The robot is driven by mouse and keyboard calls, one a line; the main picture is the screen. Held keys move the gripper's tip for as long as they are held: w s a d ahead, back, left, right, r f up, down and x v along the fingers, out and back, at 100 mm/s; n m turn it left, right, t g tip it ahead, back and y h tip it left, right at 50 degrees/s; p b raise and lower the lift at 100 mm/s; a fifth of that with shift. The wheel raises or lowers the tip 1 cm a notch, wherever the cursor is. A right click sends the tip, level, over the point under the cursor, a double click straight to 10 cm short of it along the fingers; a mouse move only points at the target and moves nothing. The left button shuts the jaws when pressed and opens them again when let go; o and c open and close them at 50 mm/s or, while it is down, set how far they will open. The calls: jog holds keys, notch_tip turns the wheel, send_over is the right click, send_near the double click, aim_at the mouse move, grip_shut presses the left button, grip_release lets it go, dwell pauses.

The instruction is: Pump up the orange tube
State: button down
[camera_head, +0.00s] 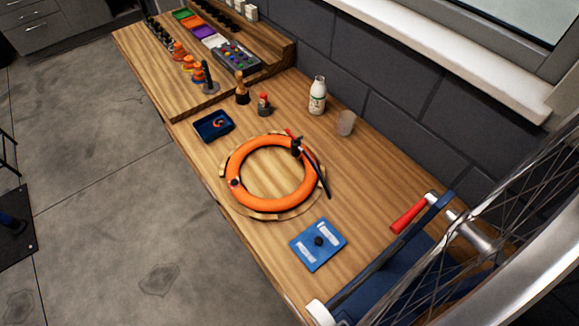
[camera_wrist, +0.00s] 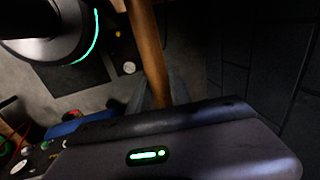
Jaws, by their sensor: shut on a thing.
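The orange tube (camera_head: 236,168) lies as a full-looking ring on a round wooden board on the bench. A black hose or lever with a red end (camera_head: 314,172) lies across its right side, by a black fitting (camera_head: 297,147). In the wrist view my gripper (camera_wrist: 160,97) is shut on a brown wooden bar (camera_wrist: 147,45), which runs up between its grey fingers. What the bar belongs to is hidden. My gripper does not show in the head view.
A blue card (camera_head: 318,244), a dark blue tray (camera_head: 214,125), a white bottle (camera_head: 318,95) and a clear cup (camera_head: 346,122) stand around the tube. A blue stand and spoked wheel (camera_head: 470,215) fill the right. A black mat (camera_head: 14,240) lies on the open floor at left.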

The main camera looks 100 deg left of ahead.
notch_tip(320, 180, up, 27)
jog(key=p, duration=2.1)
notch_tip(320, 180, down, 29)
jog(key=b, duration=2.3)
jog(key=shift+b, duration=0.35)
jog(key=shift+r, duration=0.2)
jog(key=c, duration=1.1)
grip_release()
